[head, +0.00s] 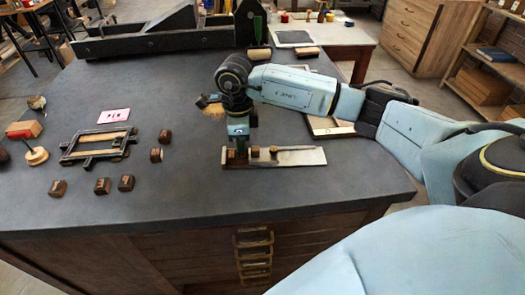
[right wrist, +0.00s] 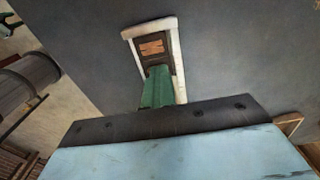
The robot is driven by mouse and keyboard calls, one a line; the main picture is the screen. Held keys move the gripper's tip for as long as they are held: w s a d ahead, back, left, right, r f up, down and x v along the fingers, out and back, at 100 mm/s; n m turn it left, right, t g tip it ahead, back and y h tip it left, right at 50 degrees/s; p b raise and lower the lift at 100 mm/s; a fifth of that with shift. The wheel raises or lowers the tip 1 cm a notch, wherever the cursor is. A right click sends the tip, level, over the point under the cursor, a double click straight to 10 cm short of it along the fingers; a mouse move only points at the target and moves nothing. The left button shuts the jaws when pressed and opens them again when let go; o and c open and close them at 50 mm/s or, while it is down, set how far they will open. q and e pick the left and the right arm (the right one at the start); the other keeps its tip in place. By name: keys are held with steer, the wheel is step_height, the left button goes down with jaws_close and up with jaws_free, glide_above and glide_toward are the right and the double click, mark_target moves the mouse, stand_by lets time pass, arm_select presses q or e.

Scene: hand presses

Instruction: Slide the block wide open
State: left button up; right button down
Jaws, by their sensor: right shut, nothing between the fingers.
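A shallow metal tray with a raised rim (head: 305,157) lies near the table's front edge in the head view. Small brown pieces (head: 273,150) stand along its left half; I cannot tell which one slides. My right gripper (head: 240,156) points down at the tray's left end, shut and empty. In the right wrist view the green fingers (right wrist: 158,88) are together, beside a dark wooden block with an orange letter (right wrist: 152,47). The block sits inside the tray's pale rim (right wrist: 176,50). The fingers hide its lower edge, so contact is unclear. My left gripper is not in view.
A black press (head: 140,40) stands at the back.

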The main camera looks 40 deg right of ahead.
steer(key=shift+w+a+b, duration=0.55)
steer(key=shift+w+a, duration=0.45)
steer(key=shift+a, duration=0.4)
steer(key=shift+w+a+b, duration=0.5)
steer(key=shift+w+a, duration=0.5)
steer(key=shift+a, duration=0.45)
steer(key=shift+w+a+b, duration=0.55)
steer(key=shift+w+a, duration=0.45)
steer(key=shift+a, duration=0.4)
steer(key=c, duration=1.2)
jaws_free()
steer(key=shift+c, duration=0.2)
step_height(320, 180, up, 7)
steer(key=p, duration=0.4)
steer(key=shift+p, duration=0.35)
